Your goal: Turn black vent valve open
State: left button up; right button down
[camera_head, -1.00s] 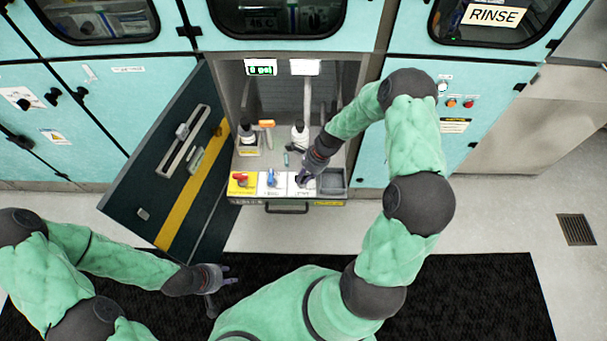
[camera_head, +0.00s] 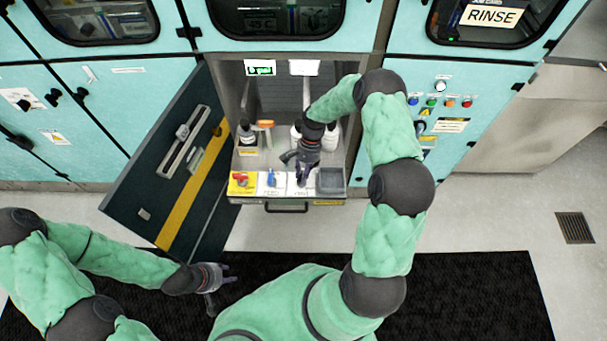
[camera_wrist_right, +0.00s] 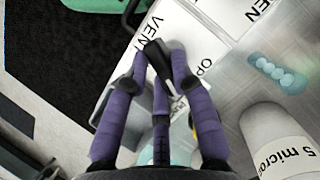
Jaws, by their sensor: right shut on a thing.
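The black vent valve handle (camera_wrist_right: 157,62) shows in the right wrist view between my right fingers, on a white plate lettered VENT and OPEN. It lies at a slant, with its lower end between the fingers. My right gripper (camera_wrist_right: 161,80) is shut on it; in the head view the gripper (camera_head: 303,180) comes down from above and hides most of the valve. The white vent plate (camera_head: 301,192) shows at the front of the open bay. My left gripper (camera_head: 228,274) is open and empty above the black mat, away from the valves.
A red valve (camera_head: 241,179) on a yellow plate and a blue valve (camera_head: 272,178) stand left of the vent plate. A grey bin (camera_head: 331,181) is just right. Bottles (camera_head: 247,135) stand behind. The open dark door (camera_head: 165,165) bounds the left side.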

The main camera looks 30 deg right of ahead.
jog(key=n, duration=0.2)
jog(key=n+g+h, duration=0.1)
jog(key=n, duration=0.1)
jog(key=shift+w+n, duration=0.2)
jog(key=shift+n, duration=0.2)
jog(key=shift+b, duration=0.3)
jog(key=c, duration=1)
grip_release()
jog(key=shift+c, duration=0.2)
jog(key=v, duration=1.2)
jog(key=shift+w+a, duration=0.2)
jog(key=shift+f+g, duration=0.1)
jog(key=shift+g, duration=0.2)
